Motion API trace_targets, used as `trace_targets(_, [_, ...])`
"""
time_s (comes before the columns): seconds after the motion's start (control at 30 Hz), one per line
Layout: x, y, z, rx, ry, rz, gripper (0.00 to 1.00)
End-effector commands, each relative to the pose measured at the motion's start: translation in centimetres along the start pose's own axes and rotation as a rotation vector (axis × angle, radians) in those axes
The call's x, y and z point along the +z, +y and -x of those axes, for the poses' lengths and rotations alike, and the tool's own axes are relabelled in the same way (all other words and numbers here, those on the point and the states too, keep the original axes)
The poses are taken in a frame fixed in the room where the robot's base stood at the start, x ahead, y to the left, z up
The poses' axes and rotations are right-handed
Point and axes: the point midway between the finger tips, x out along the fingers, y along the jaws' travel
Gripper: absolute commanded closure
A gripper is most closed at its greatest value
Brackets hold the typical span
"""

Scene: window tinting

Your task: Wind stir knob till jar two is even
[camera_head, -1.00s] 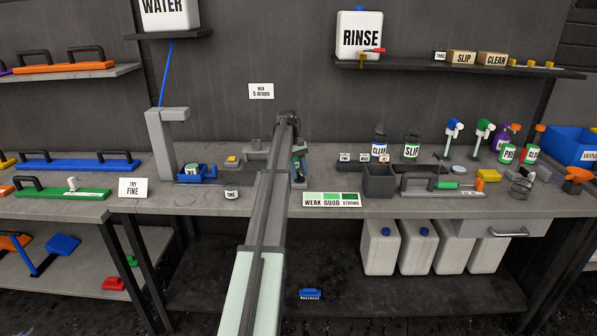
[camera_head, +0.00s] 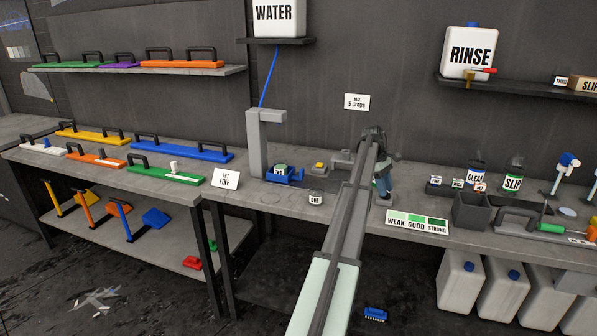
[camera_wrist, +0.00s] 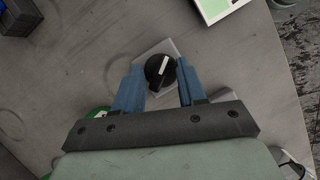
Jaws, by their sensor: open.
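In the wrist view a round black knob (camera_wrist: 160,71) with a white pointer line sits on a light square plate (camera_wrist: 172,48). My gripper (camera_wrist: 158,72) is open, with one blue finger on each side of the knob; I cannot tell whether they touch it. In the head view my gripper (camera_head: 383,180) is above the bench, and the knob is hidden there. A jar (camera_head: 280,169) with a green-and-white top sits in a blue holder (camera_head: 297,176). A small labelled jar (camera_head: 316,198) stands in front. I cannot read which is jar two.
A WEAK GOOD STRONG colour card (camera_head: 417,221) stands right of my gripper. A dark open box (camera_head: 471,213) and labelled bottles (camera_head: 513,180) are further right. A TRY FINE sign (camera_head: 226,180) stands left.

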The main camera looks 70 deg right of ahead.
Motion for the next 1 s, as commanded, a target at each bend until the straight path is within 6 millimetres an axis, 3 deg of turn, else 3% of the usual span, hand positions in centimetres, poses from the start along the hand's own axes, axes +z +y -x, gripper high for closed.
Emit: trace_targets(1.0, [0.38,-0.62,-0.14,0.356,0.0,0.854,0.6])
